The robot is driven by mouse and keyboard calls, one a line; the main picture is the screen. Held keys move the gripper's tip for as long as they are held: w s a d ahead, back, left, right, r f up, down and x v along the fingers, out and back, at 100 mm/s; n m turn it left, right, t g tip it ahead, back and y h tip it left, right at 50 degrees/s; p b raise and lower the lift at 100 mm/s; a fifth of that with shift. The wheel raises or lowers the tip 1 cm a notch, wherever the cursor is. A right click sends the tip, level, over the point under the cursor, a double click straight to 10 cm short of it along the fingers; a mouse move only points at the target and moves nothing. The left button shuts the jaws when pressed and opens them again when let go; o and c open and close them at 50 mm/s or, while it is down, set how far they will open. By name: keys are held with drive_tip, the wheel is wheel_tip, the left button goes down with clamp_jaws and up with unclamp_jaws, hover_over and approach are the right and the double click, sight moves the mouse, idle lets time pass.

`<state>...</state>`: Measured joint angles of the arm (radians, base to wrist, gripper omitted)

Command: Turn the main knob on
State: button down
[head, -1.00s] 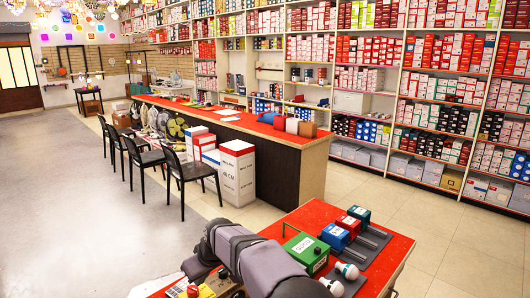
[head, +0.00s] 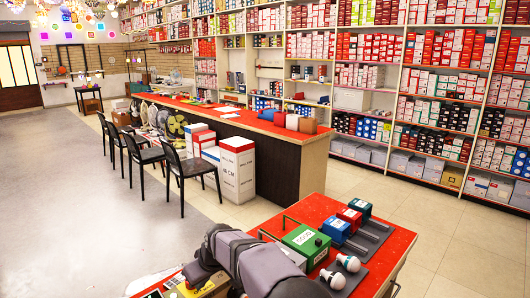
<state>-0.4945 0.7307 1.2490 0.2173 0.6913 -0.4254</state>
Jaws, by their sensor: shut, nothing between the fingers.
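My arm reaches over the red-topped table (head: 390,240) from the bottom and bends down at the left. My gripper (head: 197,276) is a small dark shape at the bottom, close to a yellow box (head: 212,290). It appears shut and empty; its fingertips are too small to make out. I cannot tell whether it touches the box. A green box (head: 307,240) with a white label and a handle stands right of my arm. No main knob can be made out clearly; the front of the table is cut off and partly covered by my arm.
White bulbs (head: 348,262) lie at the right on grey strips. A long red-topped counter (head: 240,122) with black chairs (head: 188,172) stands beyond open floor.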

drive_tip(key=shift+w+a+p, duration=0.2)
drive_tip(key=shift+a+p, duration=0.05)
drive_tip(key=shift+p, duration=0.05)
idle(0.5)
drive_tip(key=shift+s+a+r, duration=0.15)
drive_tip(key=shift+s+a, duration=0.1)
drive_tip(key=shift+s, duration=0.05)
idle(0.3)
drive_tip(key=shift+d, duration=0.1)
drive_tip(key=shift+s+d, duration=0.2)
drive_tip(key=shift+s, duration=0.05)
wheel_tip(320, 180, up, 6)
drive_tip(key=p, duration=0.4)
idle(0.4)
